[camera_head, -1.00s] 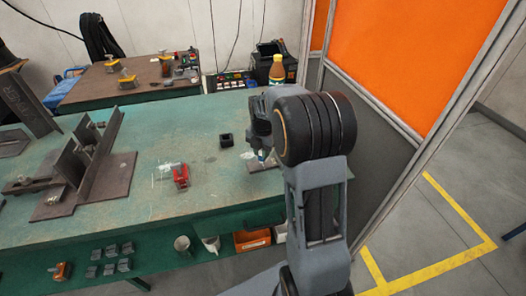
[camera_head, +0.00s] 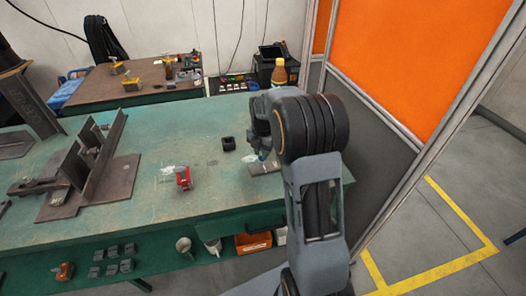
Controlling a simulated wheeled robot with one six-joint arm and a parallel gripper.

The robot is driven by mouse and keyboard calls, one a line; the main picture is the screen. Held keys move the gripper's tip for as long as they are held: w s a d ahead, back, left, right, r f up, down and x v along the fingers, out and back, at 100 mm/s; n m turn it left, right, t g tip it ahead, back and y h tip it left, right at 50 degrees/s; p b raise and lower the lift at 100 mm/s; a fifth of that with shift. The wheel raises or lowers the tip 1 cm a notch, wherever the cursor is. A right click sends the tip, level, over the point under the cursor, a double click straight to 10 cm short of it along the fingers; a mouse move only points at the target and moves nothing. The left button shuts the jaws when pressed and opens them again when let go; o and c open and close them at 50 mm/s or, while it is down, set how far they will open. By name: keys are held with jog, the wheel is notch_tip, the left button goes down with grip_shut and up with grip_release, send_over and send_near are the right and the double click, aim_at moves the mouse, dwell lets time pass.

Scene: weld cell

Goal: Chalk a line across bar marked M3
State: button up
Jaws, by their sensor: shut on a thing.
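A flat grey-brown bar (camera_head: 265,168) lies near the right end of the green bench (camera_head: 215,186). No marking such as M3 can be read on it from here. My gripper (camera_head: 263,153) points down just above the bar, partly hidden behind my own arm. It is shut on a small slim thing, too small here to identify surely as the chalk. I cannot tell whether its tip touches the bar. No chalk line can be made out on the bar.
A dark square block (camera_head: 228,144) and a red clamp (camera_head: 183,178) stand left of the bar. A steel weldment (camera_head: 95,165) fills the bench's left. A bottle (camera_head: 279,72) stands behind my arm. An orange-panelled screen (camera_head: 415,65) closes the right side.

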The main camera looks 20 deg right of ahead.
notch_tip(320, 180, up, 7)
jog(key=p, duration=0.5)
jog(key=shift+p, duration=0.35)
jog(key=shift+f, duration=0.15)
dwell(0.4)
jog(key=shift+f+b, duration=2)
jog(key=shift+f, duration=0.95)
jog(key=shift+f, duration=0.4)
jog(key=shift+s+r, duration=0.1)
jog(key=shift+s, duration=0.25)
jog(key=shift+s, duration=0.2)
jog(key=shift+s+a+b, duration=0.1)
jog(key=shift+s+b, duration=0.2)
